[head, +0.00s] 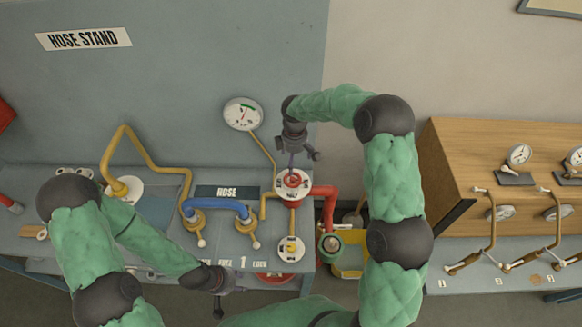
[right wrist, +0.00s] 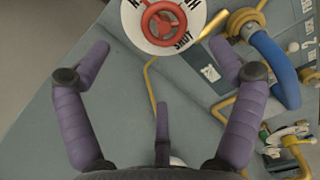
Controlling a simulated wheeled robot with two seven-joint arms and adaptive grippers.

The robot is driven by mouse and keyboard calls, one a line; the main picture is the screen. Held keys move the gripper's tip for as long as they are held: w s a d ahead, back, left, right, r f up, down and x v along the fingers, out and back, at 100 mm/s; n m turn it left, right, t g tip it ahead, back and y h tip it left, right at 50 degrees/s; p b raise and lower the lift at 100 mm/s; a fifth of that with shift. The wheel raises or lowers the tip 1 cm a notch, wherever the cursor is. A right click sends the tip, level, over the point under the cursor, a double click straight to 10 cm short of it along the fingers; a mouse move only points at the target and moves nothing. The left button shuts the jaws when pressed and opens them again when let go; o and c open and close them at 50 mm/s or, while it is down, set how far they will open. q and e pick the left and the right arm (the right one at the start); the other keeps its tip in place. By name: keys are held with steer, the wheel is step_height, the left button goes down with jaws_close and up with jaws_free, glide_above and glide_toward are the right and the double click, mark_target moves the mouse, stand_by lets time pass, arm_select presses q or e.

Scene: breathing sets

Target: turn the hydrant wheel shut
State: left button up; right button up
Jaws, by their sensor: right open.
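The hydrant wheel is a small red handwheel (head: 293,181) over a round white plate (head: 281,187), on top of a red pipe at the stand's right end. In the right wrist view the wheel (right wrist: 163,22) is at the top centre, and its plate (right wrist: 134,18) carries lettering that includes "SHUT". My right gripper (head: 297,158) hangs just above the wheel in the head view. Its purple fingers (right wrist: 155,54) are spread and empty, with the wheel beyond their tips, apart from them. My left gripper (head: 218,300) is low at the stand's front edge; its fingers are unclear.
A gauge (head: 243,114) stands behind the wheel. A blue hose (head: 215,205) with brass fittings lies to its left, and a second white dial plate (head: 291,249) is in front. A yellow bin (head: 349,262) and a wooden cabinet (head: 490,150) are to the right.

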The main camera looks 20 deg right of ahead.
mark_target(294, 179)
steer(key=f, duration=0.5)
steer(key=f+p, duration=0.1)
steer(key=f, duration=0.4)
steer(key=shift+s+f, duration=0.2)
steer(key=shift+f, duration=0.05)
steer(key=shift+s+f, duration=0.1)
steer(key=c, duration=1.1)
